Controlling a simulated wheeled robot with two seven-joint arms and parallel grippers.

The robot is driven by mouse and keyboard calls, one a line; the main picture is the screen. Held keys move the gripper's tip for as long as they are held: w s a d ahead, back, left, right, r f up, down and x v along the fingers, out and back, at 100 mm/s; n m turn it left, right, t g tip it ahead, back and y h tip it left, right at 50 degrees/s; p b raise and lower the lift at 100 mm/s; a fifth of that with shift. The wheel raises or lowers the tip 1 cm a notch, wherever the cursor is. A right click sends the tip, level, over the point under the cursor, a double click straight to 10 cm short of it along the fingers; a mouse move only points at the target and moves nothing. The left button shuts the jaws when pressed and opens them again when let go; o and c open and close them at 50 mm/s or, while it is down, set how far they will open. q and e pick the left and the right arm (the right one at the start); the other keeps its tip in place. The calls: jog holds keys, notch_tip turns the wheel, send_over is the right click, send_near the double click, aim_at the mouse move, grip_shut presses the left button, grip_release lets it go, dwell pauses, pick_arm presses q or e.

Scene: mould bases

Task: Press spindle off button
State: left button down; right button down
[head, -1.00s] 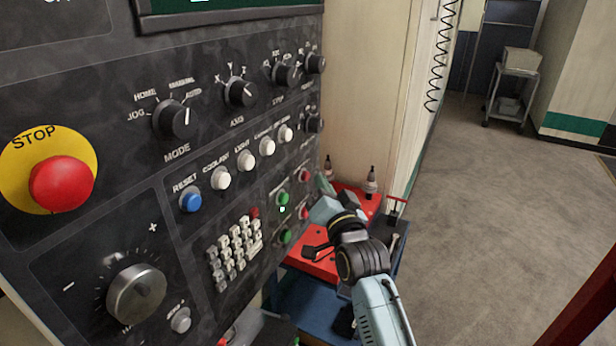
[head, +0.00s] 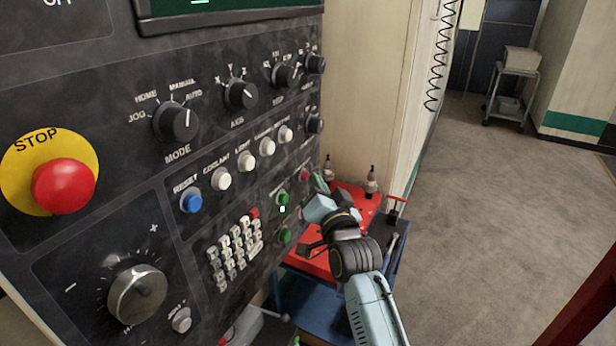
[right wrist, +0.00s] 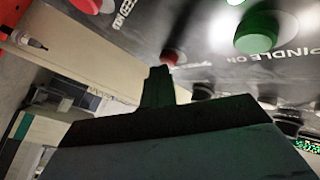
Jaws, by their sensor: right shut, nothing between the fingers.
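The control panel carries a column of green buttons and a column of red buttons at its right edge. In the right wrist view a green button (right wrist: 256,33) has the lettering "SPINDLE ON" beside it. A red button (right wrist: 170,57) shows just past the tip of my right gripper (right wrist: 158,75). No "off" lettering is readable. In the head view the upper red button (head: 304,175) is clear, and the lower red one is mostly covered by my right gripper (head: 314,208). The gripper is shut and empty, close to the panel; contact cannot be told. My left gripper is out of view.
A red STOP button (head: 63,187) on yellow, knobs, coloured buttons and a keypad (head: 234,250) fill the panel's left and middle. A red-topped cart (head: 345,192) with tool holders stands behind my right arm. Open floor lies to the right.

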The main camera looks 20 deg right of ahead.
jog(key=shift+w+a, duration=0.1)
jog(key=shift+w, duration=0.05)
dwell(0.5)
jog(key=shift+s+d+p, duration=0.5)
jog(key=shift+s+d, duration=0.05)
jog(key=shift+s, duration=0.05)
jog(key=shift+s+d+p, duration=1.05)
jog(key=shift+s+d, duration=0.6)
jog(key=shift+s, duration=0.2)
